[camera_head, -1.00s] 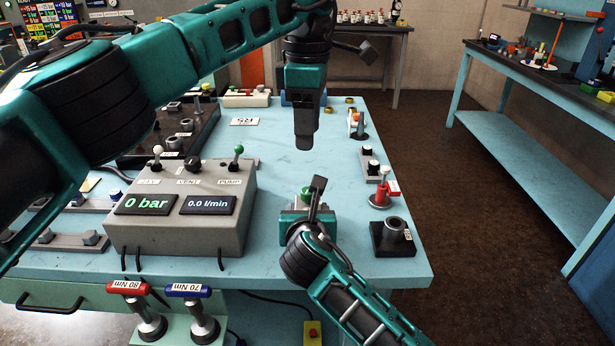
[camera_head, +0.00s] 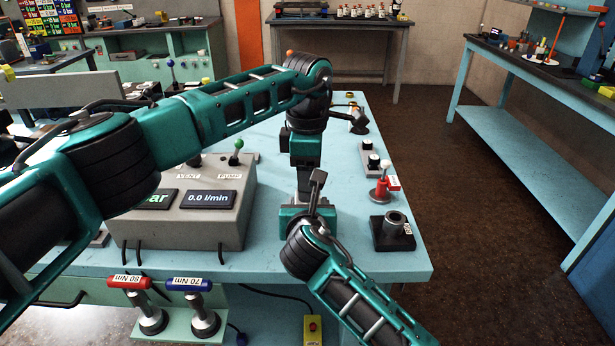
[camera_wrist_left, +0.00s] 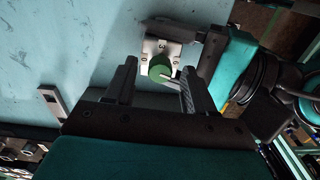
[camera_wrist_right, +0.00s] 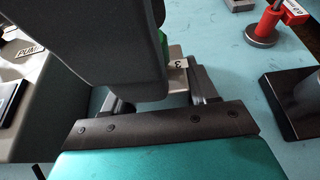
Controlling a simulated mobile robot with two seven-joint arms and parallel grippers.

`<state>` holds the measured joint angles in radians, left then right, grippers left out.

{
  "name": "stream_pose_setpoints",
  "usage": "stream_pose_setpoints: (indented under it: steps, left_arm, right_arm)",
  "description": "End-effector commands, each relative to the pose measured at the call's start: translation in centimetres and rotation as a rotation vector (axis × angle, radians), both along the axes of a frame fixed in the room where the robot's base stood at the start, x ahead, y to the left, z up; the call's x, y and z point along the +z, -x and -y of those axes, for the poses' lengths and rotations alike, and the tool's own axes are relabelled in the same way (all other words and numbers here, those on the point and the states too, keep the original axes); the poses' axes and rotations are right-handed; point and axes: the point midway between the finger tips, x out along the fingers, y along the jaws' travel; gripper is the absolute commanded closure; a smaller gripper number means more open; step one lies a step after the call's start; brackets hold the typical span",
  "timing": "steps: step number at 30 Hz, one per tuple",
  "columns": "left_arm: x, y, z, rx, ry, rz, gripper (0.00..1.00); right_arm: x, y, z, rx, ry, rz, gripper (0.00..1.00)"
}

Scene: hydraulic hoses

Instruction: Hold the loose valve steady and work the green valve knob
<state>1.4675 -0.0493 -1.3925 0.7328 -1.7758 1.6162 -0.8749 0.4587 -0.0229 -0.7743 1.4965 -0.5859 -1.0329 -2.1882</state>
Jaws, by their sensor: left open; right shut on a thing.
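The loose valve is a small pale block marked 3, seen in the left wrist view (camera_wrist_left: 150,48) and partly in the right wrist view (camera_wrist_right: 177,80). Its round green knob (camera_wrist_left: 159,66) faces the left wrist camera. My left gripper (camera_head: 304,186) points down over the valve in the head view. Its fingers are open, one on each side of the knob, with gaps visible; I see no grip on it. My right gripper (camera_wrist_right: 163,92) is shut on the valve block from the front side. In the head view the arms mostly hide the valve.
A grey pump box (camera_head: 205,215) with displays and a green-tipped lever (camera_head: 237,148) stands left of the valve. A red fitting (camera_head: 382,185) and a dark-based cylinder (camera_head: 394,232) stand to the right. Two torque tools (camera_head: 200,310) hang at the front edge.

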Motion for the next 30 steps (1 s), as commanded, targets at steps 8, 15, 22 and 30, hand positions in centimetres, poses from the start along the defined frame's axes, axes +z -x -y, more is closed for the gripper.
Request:
stream_pose_setpoints:
  steps: [8,15,22,30]
  left_arm:
    - [-0.05,-0.01,0.02,-0.001,0.0,0.001,0.49]
    - [-0.02,-0.01,0.02,-0.001,0.0,0.001,0.72]
    - [0.0,-0.01,0.02,-0.001,0.0,0.001,0.94]
    - [0.01,-0.01,0.03,0.009,0.0,0.001,1.0]
  right_arm:
    - [-0.04,0.01,0.01,0.0,0.0,-0.001,0.87]
    - [-0.04,0.01,0.01,0.0,0.0,-0.001,0.87]
    - [-0.03,0.0,0.01,0.0,0.0,-0.001,0.87]
    - [-0.03,0.0,0.01,0.0,0.0,-0.001,0.87]
